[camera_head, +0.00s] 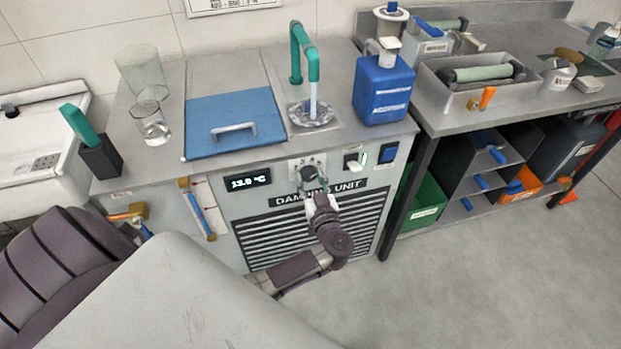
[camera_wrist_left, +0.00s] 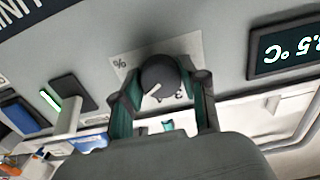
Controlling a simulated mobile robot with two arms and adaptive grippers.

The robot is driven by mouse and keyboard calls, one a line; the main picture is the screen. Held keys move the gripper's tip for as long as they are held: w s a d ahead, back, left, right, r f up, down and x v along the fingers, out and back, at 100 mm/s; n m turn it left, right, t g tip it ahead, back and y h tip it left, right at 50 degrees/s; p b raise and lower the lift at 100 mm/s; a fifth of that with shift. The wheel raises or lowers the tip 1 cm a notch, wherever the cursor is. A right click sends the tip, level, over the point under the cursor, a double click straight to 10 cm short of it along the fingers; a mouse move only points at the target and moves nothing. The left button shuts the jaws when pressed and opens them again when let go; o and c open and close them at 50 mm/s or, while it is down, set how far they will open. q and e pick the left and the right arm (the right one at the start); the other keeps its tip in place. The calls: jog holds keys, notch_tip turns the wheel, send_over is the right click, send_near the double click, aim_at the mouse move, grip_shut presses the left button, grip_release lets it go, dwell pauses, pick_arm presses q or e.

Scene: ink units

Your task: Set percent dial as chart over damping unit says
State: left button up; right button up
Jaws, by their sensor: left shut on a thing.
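The percent dial (camera_wrist_left: 158,76) is a dark round knob with a white pointer line, on a white plate (camera_wrist_left: 122,64) marked "%". In the left wrist view the picture is upside down. My left gripper (camera_wrist_left: 166,92) is shut on the dial, one green-padded finger on each side. In the head view my left gripper (camera_head: 313,184) is at the damping unit's front panel (camera_head: 240,215), and its fingers largely hide the dial. The chart (camera_head: 232,4) on the wall is cut off by the top edge; its text is not readable. My right gripper is not in view.
A lit temperature display (camera_head: 248,181) is left of the dial. A white lever switch with a green light (camera_head: 354,160) and a blue switch (camera_head: 388,153) are to its right. A tap (camera_head: 305,55), a glass (camera_head: 151,125) and a blue additive bottle (camera_head: 383,88) stand on top.

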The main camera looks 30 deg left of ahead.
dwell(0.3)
pick_arm(q)
jog(key=n+p, duration=0.1)
jog(key=n, duration=0.2)
jog(key=shift+d, duration=0.1)
jog(key=shift+n+b, duration=0.3)
jog(key=shift+n, duration=2)
jog(key=o, duration=1.1)
jog(key=shift+o, duration=0.2)
jog(key=v, duration=0.7)
jog(key=shift+d, duration=0.15)
jog(key=shift+s, duration=0.15)
